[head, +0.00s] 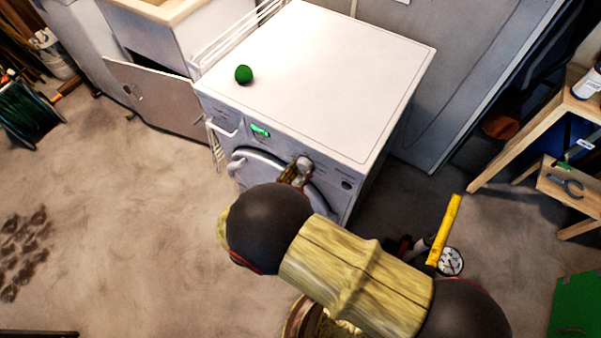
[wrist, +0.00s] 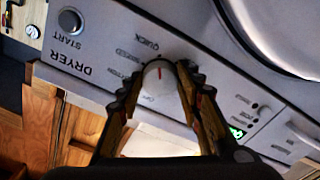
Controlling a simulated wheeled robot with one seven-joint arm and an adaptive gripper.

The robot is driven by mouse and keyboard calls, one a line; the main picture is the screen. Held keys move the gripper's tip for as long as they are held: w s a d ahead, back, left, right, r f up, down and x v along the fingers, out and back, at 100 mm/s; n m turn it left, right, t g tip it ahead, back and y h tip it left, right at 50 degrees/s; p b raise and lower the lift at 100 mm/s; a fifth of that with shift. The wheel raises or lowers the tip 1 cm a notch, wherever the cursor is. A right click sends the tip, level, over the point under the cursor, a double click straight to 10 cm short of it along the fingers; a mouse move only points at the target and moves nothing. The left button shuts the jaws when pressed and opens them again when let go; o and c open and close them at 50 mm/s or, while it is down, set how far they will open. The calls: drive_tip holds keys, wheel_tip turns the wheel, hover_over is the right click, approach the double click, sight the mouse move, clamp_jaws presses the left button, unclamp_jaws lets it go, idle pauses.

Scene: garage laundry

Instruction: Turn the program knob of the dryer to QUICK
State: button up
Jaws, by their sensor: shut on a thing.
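The white dryer (head: 315,45) stands ahead of me, its front panel facing my arm. Its round white program knob (head: 304,163) sits on the panel's right half in the head view. In the wrist view the knob (wrist: 159,78) lies between the fingertips of my gripper (wrist: 160,82), which is shut on it. A red mark on the knob points up in that picture, toward the side where the QUICK label (wrist: 145,41) is printed, slightly left of the mark. The arm hides part of the dryer's front in the head view.
A green ball (head: 243,75) lies on the dryer top. The START button (wrist: 70,21) and a lit green display (wrist: 236,132) share the panel. The round door (wrist: 275,35) is close to the knob. A wooden shelf (head: 560,180) stands at right; floor at left is mostly clear.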

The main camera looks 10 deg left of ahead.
drive_tip(key=shift+f, duration=0.1)
idle(0.3)
drive_tip(key=o, duration=1.1)
drive_tip(key=shift+o, duration=0.2)
drive_tip(key=v, duration=1.2)
